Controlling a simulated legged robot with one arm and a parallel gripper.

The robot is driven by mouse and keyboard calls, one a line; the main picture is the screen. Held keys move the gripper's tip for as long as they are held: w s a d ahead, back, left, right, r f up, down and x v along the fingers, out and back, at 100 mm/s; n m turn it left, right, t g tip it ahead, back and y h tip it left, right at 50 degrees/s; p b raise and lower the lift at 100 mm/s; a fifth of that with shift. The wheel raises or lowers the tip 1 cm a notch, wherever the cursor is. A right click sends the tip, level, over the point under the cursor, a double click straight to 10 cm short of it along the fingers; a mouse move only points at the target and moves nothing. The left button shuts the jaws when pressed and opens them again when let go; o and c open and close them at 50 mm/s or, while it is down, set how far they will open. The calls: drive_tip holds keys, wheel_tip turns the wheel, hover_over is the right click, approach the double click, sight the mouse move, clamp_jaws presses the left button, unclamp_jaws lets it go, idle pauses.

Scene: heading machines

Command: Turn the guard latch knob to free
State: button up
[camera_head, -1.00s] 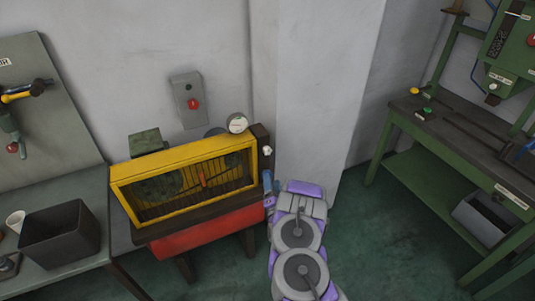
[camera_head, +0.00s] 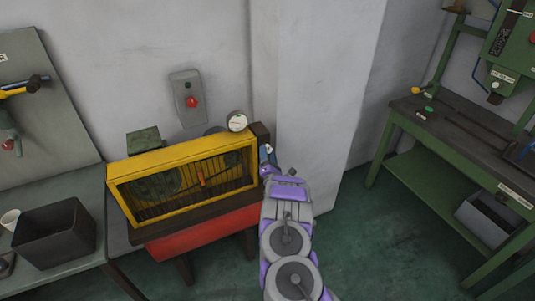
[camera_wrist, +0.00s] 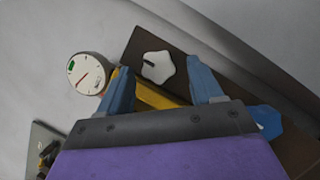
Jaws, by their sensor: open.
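The guard latch knob (camera_wrist: 158,66) is a white lobed knob with a dark slot mark, on a dark plate (camera_wrist: 190,50) in the wrist view. My gripper (camera_wrist: 164,84) is open, its two blue fingers standing apart on either side below the knob in that view. The knob lies just ahead of the gap; I cannot tell whether the fingertips touch it. In the head view, my gripper (camera_head: 267,155) is at the right end of the yellow guard (camera_head: 180,153), and the knob is largely hidden there.
A round white dial gauge (camera_head: 237,121) stands beside the dark plate, close to the left finger in the wrist view (camera_wrist: 88,73). A grey switch box (camera_head: 188,97) hangs on the wall. A wall pillar (camera_head: 320,100) rises right of the machine. A green bench (camera_head: 460,140) stands farther right.

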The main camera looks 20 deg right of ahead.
drive_tip(key=shift+x, duration=1.1)
drive_tip(key=c, duration=1)
